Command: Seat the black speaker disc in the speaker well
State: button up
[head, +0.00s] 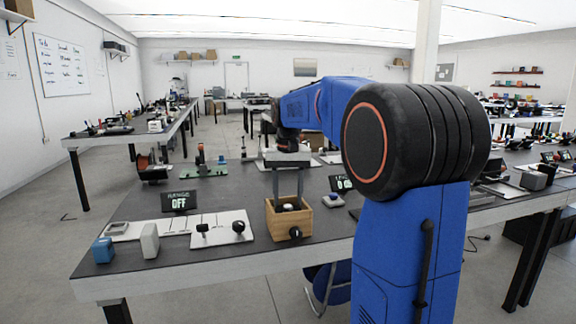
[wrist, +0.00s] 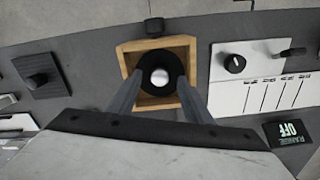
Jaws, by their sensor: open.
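An open-topped wooden box (head: 289,222) with a black knob on its front stands on the dark table, and it also shows in the wrist view (wrist: 124,48). The black speaker disc (wrist: 149,63), with a pale round centre, lies inside the box's opening, the apparent speaker well. I cannot tell whether it sits flat or fully down. My gripper (head: 289,200) points down over the box. Its two fingers are open, one on each side of the disc in the wrist view (wrist: 160,78). Finger contact with the disc cannot be made out.
Left of the box in the head view is a white panel (head: 215,238) with a black knob and slots. An "OFF" display (head: 181,201), a blue block (head: 103,250) and a grey block (head: 150,241) are farther left. A small blue-topped button (head: 333,199) is close on the right.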

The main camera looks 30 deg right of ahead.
notch_tip(320, 180, up, 15)
jog(key=shift+r, duration=0.2)
dwell(0.6)
jog(key=s+a+f+n+t, duration=0.1)
jog(key=s+a+f+n, duration=0.1)
jog(key=s+a+f, duration=0.5)
jog(key=s+a+f+n+t, duration=0.1)
jog(key=s+a+f, duration=0.3)
jog(key=s, duration=0.5)
jog(key=s+a+f+n+t, duration=0.1)
jog(key=s+a+f, duration=0.1)
jog(key=s+f, duration=0.5)
jog(key=s+a+f+n+t, duration=0.1)
jog(key=s+a+f+n, duration=0.1)
jog(key=s+f, duration=0.5)
notch_tip(320, 180, down, 4)
jog(key=shift+a+f+t, duration=0.2)
jog(key=shift+a+t, duration=0.15)
jog(key=shift+t, duration=0.05)
